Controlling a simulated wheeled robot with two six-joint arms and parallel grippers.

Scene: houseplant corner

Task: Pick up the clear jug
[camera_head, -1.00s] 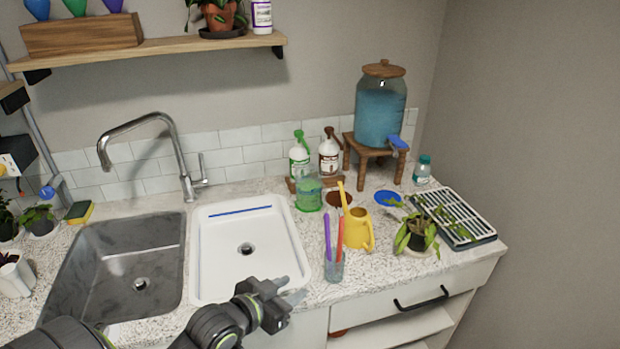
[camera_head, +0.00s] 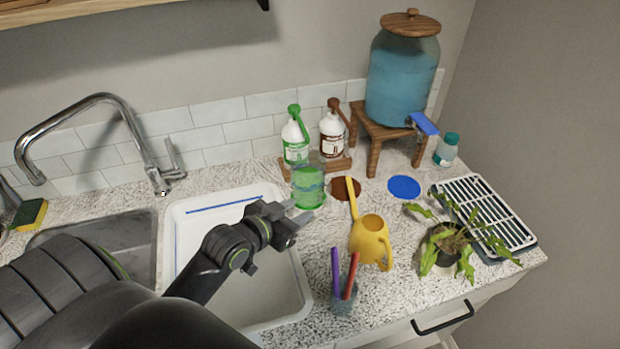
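The clear jug (camera_head: 308,187) is see-through with a green tint. It stands upright on the speckled counter behind the white basin's right corner, in front of the two spray bottles. My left gripper (camera_head: 296,215) is just in front of and slightly left of the jug, over the basin's right rim. Its fingers look parted, with nothing between them. Whether a fingertip touches the jug is hard to tell. My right gripper is out of view.
A yellow watering can (camera_head: 370,240) and a glass with purple and red sticks (camera_head: 344,295) stand right of the basin. Green (camera_head: 295,140) and brown (camera_head: 332,135) spray bottles are behind the jug. A blue dispenser (camera_head: 402,75) stands on a wooden stand. A potted plant (camera_head: 447,243) is at right.

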